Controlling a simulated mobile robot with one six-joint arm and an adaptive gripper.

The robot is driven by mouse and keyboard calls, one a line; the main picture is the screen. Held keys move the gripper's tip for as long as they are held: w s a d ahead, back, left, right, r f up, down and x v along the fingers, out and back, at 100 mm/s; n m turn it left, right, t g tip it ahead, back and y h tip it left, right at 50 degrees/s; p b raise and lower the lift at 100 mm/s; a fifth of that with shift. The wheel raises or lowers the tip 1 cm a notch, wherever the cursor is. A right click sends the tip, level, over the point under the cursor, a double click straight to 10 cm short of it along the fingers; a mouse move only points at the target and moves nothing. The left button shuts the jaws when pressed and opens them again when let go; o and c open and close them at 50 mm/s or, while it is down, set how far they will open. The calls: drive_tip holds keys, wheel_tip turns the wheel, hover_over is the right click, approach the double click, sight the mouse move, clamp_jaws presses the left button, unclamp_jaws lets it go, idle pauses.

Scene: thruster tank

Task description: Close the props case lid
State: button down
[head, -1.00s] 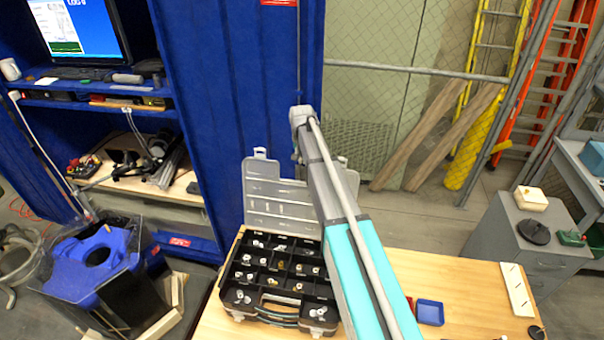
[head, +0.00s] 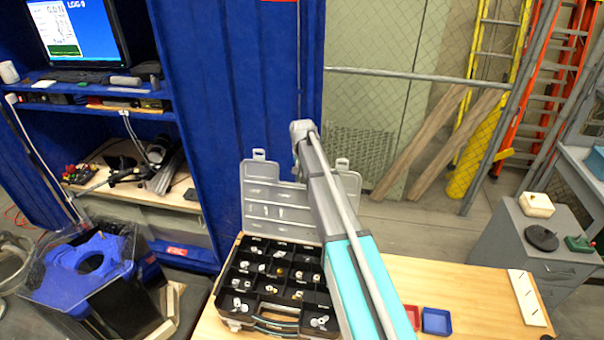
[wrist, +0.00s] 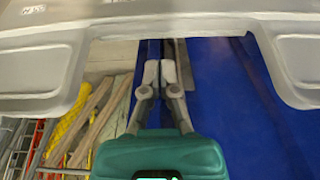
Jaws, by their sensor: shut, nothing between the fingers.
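The props case (head: 262,318) is a black compartment case on the wooden table, with several small metal parts in its sections. Its grey translucent lid (head: 262,205) stands open and upright at the case's back, with two tabs on its top edge. My arm crosses in front of the lid's right part and hides some of it. In the head view my fingers are hidden behind my wrist, near the lid's top edge. In the wrist view my gripper (wrist: 163,72) is shut and empty, and the grey lid (wrist: 180,28) spans the top. I cannot tell whether they touch.
A red tray (head: 412,317) and a blue tray (head: 436,321) lie on the table right of my arm. A blue curtain (head: 240,90) hangs behind the lid. A grey cabinet (head: 545,265) stands at the right. The table's middle right is clear.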

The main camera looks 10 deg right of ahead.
drive_tip(key=shift+w+d+f+b, duration=0.1)
drive_tip(key=shift+w+f+b, duration=0.05)
drive_tip(key=shift+f+b, duration=1.7)
drive_tip(key=shift+f, duration=0.15)
